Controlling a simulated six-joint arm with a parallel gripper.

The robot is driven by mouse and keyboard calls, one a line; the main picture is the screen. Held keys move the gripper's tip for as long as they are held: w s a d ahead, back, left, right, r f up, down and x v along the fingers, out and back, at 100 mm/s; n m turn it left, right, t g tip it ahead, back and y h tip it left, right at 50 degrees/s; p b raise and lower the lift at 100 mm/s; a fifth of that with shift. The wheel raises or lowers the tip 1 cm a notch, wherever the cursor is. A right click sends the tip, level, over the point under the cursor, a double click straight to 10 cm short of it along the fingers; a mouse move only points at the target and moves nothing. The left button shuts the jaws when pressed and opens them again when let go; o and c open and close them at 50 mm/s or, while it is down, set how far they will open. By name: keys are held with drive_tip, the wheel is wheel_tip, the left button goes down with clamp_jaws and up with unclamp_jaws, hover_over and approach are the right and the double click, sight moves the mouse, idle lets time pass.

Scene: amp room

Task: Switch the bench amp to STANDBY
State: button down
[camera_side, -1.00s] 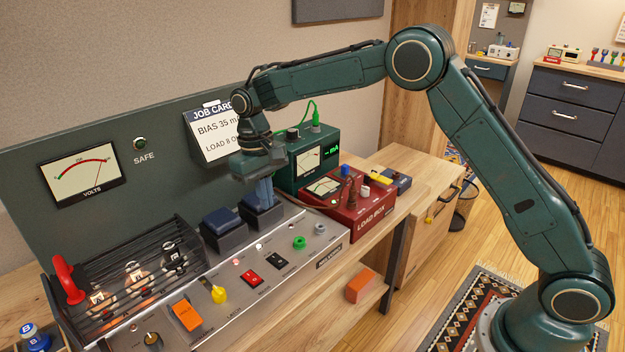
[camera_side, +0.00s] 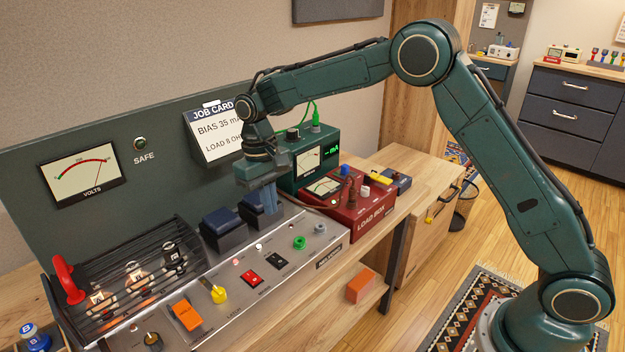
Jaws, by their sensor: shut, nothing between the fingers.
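Labels beside the switches are too small to read, so I cannot tell which one is STANDBY. My gripper (camera_side: 271,209) is shut and empty, pointing down at the panel's back. It is in front of the right one of two blue-topped blocks and partly hides it. It is behind the black rocker and apart from it.
A wire cage (camera_side: 150,262) over glass tubes and a red handle (camera_side: 67,281) stand at left. A red load box (camera_side: 372,213) and a green mA meter (camera_side: 301,183) stand close at right. The job card (camera_side: 212,140) is behind my wrist. Space above the panel's front is clear.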

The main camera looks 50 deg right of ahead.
sight(277, 258)
drive_tip(key=f, duration=0.4)
drive_tip(key=s+f, duration=0.1)
drive_tip(key=f, duration=0.8)
drive_tip(key=shift+s, duration=0.3)
drive_tip(key=shift+s+f, duration=0.25)
drive_tip(key=shift+f, duration=0.15)
drive_tip(key=shift+w+r, duration=0.15)
drive_tip(key=shift+w, duration=0.75)
